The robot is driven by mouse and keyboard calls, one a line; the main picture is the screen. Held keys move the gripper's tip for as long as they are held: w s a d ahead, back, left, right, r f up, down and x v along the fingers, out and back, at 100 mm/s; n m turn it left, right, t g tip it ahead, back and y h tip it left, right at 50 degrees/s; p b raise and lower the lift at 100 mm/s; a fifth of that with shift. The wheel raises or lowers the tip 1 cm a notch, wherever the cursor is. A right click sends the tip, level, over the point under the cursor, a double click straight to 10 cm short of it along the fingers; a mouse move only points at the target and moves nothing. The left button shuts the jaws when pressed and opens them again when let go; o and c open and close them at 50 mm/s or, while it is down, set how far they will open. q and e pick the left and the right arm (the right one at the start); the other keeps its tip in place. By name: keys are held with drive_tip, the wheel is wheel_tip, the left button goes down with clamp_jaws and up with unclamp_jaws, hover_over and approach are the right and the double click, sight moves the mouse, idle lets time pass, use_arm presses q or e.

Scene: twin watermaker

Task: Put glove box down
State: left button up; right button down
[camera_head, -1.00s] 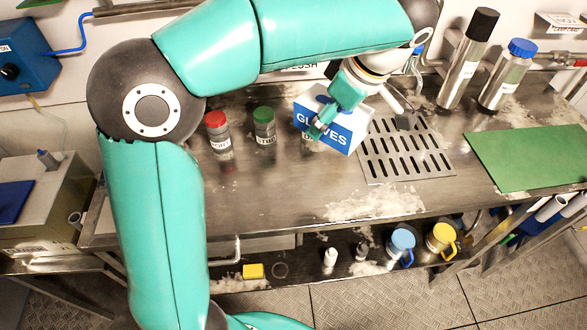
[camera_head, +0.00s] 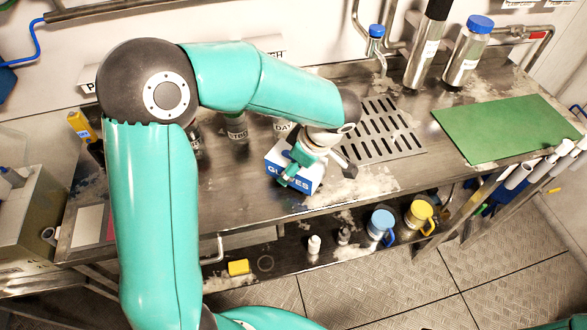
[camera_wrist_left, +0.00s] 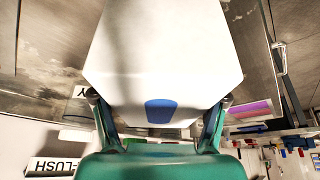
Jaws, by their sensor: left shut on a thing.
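The glove box (camera_head: 303,187), white and blue with "GLOVES" lettering, is at the front part of the metal bench (camera_head: 240,190), left of the drain grille. My left gripper (camera_head: 290,172) is shut on it from above. In the left wrist view the box's white side (camera_wrist_left: 160,60) with a blue patch fills the upper middle, between the two fingers of my left gripper (camera_wrist_left: 158,105). The box looks nearly level in the head view. I cannot tell whether its underside touches the bench. My right gripper is not in view.
The drain grille (camera_head: 372,138) and a green mat (camera_head: 505,128) lie to the right. A bottle marked STBD (camera_head: 237,130) stands behind, partly covered by my arm. Blue (camera_head: 381,224) and yellow (camera_head: 420,213) mugs sit on the lower shelf.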

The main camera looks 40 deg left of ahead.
use_arm(q)
wheel_tip(320, 180, down, 2)
drive_tip(key=shift+f, duration=0.1)
drive_tip(key=o, duration=1.3)
drive_tip(key=v, duration=1.2)
